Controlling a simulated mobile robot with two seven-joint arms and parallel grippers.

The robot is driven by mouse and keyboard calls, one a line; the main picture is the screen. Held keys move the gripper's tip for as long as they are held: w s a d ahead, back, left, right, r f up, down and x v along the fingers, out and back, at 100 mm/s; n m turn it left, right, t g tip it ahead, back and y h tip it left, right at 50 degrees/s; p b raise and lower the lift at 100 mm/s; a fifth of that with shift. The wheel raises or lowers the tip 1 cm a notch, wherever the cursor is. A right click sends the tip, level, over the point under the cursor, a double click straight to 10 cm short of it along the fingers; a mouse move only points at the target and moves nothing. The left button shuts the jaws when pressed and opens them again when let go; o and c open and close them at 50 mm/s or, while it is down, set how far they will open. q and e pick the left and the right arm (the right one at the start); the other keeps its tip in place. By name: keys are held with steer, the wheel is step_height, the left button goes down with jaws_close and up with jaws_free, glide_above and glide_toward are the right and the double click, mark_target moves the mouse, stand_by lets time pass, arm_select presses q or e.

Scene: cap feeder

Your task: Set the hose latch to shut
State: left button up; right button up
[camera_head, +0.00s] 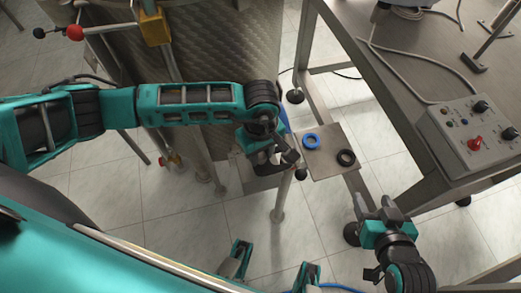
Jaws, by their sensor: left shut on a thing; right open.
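My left gripper (280,161) reaches in from the left to the near left side of a small square plate. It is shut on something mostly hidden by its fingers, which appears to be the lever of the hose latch. A black ball knob (300,175) shows just beyond the fingertips, by the plate's edge. I cannot read the latch's position from this view. My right gripper (379,208) is open and empty at the lower right, apart from the plate and below the control box.
A blue ring (311,141) and a black ring (346,157) lie on the square plate (324,165). A control box (460,150) with knobs and a red switch sits on the table at right. A large metal drum (225,55) stands behind my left arm. Tiled floor is open below.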

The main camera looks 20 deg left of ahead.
arm_select(q)
jaws_close()
steer(key=shift+w, duration=0.1)
arm_select(e)
steer(key=shift+f, duration=0.15)
arm_select(q)
steer(key=shift+w+d+f+b, duration=0.1)
steer(key=shift+w+d+b, duration=0.1)
steer(key=shift+d+b, duration=0.2)
steer(key=shift+w+d+b, duration=0.6)
steer(key=shift+d+b, duration=0.1)
steer(key=shift+d, duration=0.15)
steer(key=shift+o, duration=2)
jaws_free()
steer(key=shift+d, duration=0.1)
steer(key=o, duration=0.4)
arm_select(e)
steer(key=shift+w+a+f, duration=0.2)
steer(key=shift+w+a, duration=0.1)
steer(key=shift+a, duration=0.1)
